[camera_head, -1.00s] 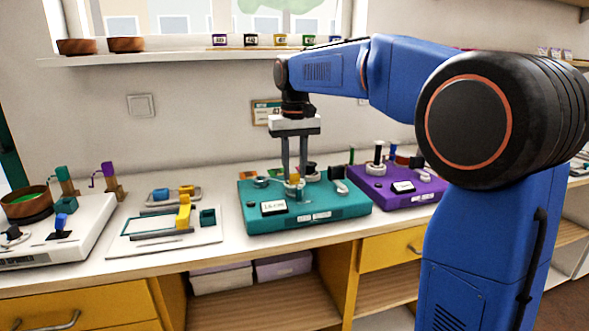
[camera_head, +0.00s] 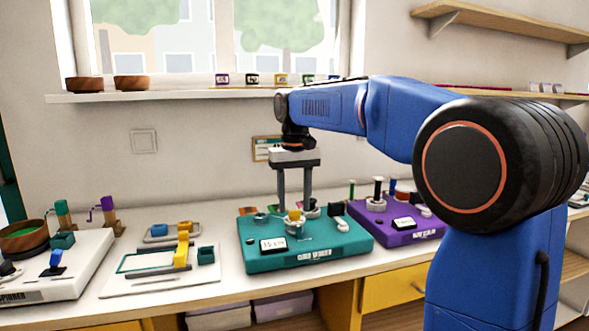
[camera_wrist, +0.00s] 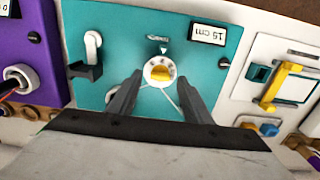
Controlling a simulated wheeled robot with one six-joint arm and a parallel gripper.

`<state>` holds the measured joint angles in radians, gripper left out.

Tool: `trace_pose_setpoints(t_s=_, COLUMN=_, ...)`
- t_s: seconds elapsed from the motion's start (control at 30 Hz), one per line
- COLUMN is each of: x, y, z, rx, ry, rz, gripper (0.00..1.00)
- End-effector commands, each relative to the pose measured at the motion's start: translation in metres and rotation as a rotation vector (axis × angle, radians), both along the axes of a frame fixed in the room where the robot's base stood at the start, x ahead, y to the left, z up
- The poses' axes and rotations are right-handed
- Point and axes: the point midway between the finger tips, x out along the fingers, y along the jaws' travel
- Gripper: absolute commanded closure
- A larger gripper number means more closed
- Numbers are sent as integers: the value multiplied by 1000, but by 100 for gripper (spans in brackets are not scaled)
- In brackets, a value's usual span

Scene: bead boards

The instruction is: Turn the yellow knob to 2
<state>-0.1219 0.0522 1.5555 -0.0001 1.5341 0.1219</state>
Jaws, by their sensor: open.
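The yellow knob (camera_head: 294,215) stands on a teal board (camera_head: 262,262) on the bench. In the wrist view the knob (camera_wrist: 160,72) sits on a round white dial with small marks, below a small white triangle; the numbers are too small to read. My gripper (camera_head: 294,209) points straight down over the board, its fingers spread to the left and right of the knob. In the wrist view my gripper (camera_wrist: 162,79) shows open, with a gap on both sides of the knob and nothing held. The board's display (camera_wrist: 208,33) reads 15 cm.
A switch handle (camera_wrist: 88,58) stands near the knob on the same board. A purple board (camera_head: 400,234) is close on the right. A white board with a yellow slider (camera_head: 182,250) lies to the left. A window ledge (camera_head: 180,95) runs behind.

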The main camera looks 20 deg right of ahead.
Motion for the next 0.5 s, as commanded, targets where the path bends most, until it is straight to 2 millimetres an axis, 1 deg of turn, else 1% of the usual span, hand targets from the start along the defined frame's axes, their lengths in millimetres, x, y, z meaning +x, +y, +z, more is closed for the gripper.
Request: trace_pose_setpoints(t_s=0.5, x=1, y=0, z=102, rx=0, ry=-4, rz=0, gripper=55)
